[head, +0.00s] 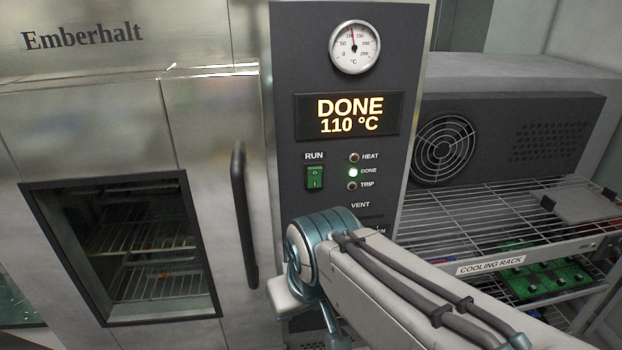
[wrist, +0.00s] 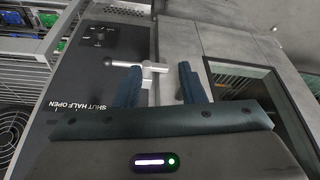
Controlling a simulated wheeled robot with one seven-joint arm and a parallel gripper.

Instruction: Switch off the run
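The RUN switch (head: 315,178) is a green rocker on the dark control panel (head: 290,240), under the display (head: 349,115), which reads DONE 110 °C. My arm covers the lower panel in the head view and hides my fingertips there. In the wrist view my gripper (wrist: 157,84) is open, its two dark fingers apart. A silver lever (wrist: 147,70) with a ball end shows at the fingertips, its stem between them; I cannot tell if they touch. The RUN switch is not identifiable in the wrist view.
A dial gauge (head: 354,47) sits above the display. The oven door has a black handle (head: 243,215) left of the panel and a window showing wire racks. A cooling rack (head: 490,266) with green boards stands right. SHUT, HALF, OPEN marks (wrist: 81,107) show near the lever.

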